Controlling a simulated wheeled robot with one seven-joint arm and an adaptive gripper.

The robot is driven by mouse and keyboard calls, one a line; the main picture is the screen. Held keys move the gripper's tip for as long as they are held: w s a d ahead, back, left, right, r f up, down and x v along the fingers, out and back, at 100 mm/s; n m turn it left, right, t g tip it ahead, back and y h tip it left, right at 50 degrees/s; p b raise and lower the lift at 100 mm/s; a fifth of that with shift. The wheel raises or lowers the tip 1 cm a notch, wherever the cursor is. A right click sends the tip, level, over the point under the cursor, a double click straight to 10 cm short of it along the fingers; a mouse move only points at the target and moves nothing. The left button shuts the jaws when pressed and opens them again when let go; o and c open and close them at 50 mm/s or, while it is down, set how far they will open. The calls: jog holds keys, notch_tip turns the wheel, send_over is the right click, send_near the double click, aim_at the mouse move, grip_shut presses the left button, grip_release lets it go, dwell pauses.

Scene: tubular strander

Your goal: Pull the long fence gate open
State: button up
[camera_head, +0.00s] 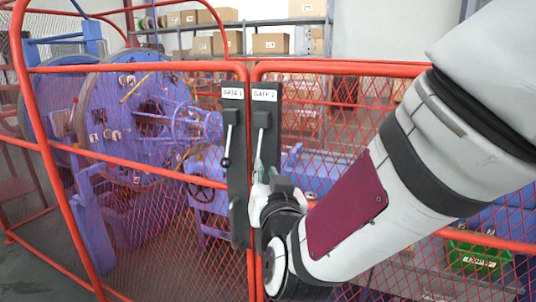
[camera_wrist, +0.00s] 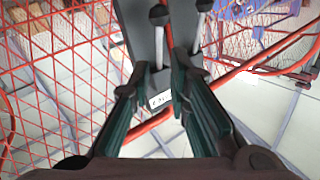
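Two red mesh gates meet at mid-picture in the head view: the left gate (camera_head: 150,163) and the right gate (camera_head: 340,70), which runs behind my arm. Small labels, apparently numbered 1 and 2, top their dark latch plates. The left lever (camera_head: 228,140) hangs down with a black knob. The right lever (camera_head: 259,150) is partly hidden by my gripper (camera_head: 262,178). In the wrist view my gripper (camera_wrist: 165,68) has its dark green fingers apart. The right lever (camera_wrist: 159,45) appears between them, with its black knob beyond; the left lever (camera_wrist: 197,30) is outside. Contact is unclear.
Behind the fence stands a blue-purple strander machine (camera_head: 150,120). Shelves with cardboard boxes (camera_head: 270,43) are at the back. A green crate (camera_head: 478,258) lies low at the right. Bare floor shows at the lower left.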

aim_at(259, 153)
jog(key=x, duration=1.3)
jog(key=shift+p, duration=0.35)
jog(key=shift+c, duration=0.4)
grip_shut()
